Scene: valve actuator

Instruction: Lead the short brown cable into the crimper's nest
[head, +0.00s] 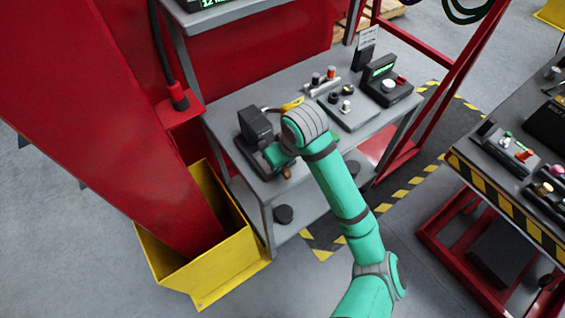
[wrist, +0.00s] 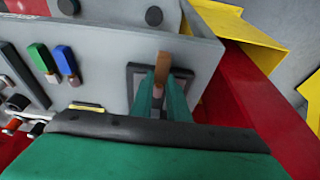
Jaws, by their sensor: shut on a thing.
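My gripper (wrist: 158,92) is shut on the short brown cable (wrist: 163,66), whose brown end stands up between the two green fingertips in the wrist view. A brown bit of it also shows below my wrist in the head view (head: 287,173). The dark block that looks like the crimper (head: 256,124) stands at the left end of the grey bench, close beside my gripper. In the wrist view, a dark square frame (wrist: 181,74) lies just behind the fingers. I cannot tell whether the cable touches it. The crimper's nest is not clearly visible; my arm hides part of that area.
The grey bench (head: 232,103) carries a control box (head: 347,110) and a display unit (head: 385,85) to the right. A yellow guard (head: 205,262) and a red column stand left of the bench. Blue (wrist: 66,62) and green (wrist: 41,58) parts sit left in the wrist view.

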